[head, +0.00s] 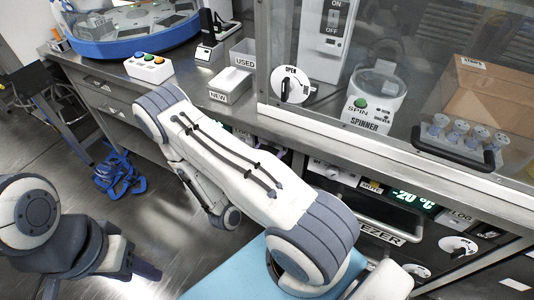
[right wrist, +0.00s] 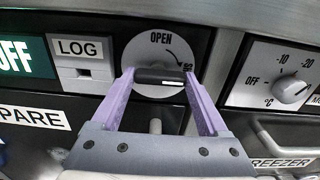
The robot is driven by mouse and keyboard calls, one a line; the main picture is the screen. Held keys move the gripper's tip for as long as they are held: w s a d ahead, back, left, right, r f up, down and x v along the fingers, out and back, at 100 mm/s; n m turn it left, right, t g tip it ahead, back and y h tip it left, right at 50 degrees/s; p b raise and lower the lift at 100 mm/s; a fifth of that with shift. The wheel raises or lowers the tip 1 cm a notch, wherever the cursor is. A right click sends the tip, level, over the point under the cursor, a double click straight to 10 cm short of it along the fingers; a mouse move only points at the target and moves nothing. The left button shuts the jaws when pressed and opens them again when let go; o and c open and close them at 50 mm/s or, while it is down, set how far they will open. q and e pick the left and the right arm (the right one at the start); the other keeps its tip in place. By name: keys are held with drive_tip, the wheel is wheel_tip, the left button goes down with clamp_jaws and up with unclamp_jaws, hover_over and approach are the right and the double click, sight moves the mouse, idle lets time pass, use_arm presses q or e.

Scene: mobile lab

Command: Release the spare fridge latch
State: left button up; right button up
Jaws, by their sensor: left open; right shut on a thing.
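The spare fridge latch is a white round dial marked OPEN (right wrist: 150,50) with a dark bar handle (right wrist: 160,76), in the right wrist view. The bar lies about level, and a white mark shows at its right end. My right gripper (right wrist: 161,78) has its purple fingers shut on the bar, one at each end. A label reading "PARE" (right wrist: 30,112), partly cut off, is on the dark front at left. In the head view my right arm hides this latch and the right gripper. My left gripper (head: 146,271) is low at the left, open, apart from the fridges.
A green OFF display (right wrist: 14,56) and a LOG slot (right wrist: 78,50) sit left of the dial. A temperature knob (right wrist: 290,88) is at right. The freezer latch dial (head: 458,246) is separate. Blue straps (head: 118,175) lie on the floor.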

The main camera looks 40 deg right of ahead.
drive_tip(key=n+p, duration=0.2)
drive_tip(key=n, duration=0.2)
drive_tip(key=shift+r, duration=0.15)
drive_tip(key=n+p, duration=0.1)
drive_tip(key=n, duration=0.3)
drive_tip(key=shift+w+p, duration=0.1)
drive_tip(key=shift+p, duration=0.25)
drive_tip(key=n+p, duration=0.1)
drive_tip(key=n, duration=0.8)
drive_tip(key=shift+w+a+n+p, duration=0.1)
drive_tip(key=shift+w+n+p, duration=0.05)
drive_tip(key=shift+n+p, duration=0.25)
drive_tip(key=o, duration=1.2)
drive_tip(key=shift+o, duration=0.2)
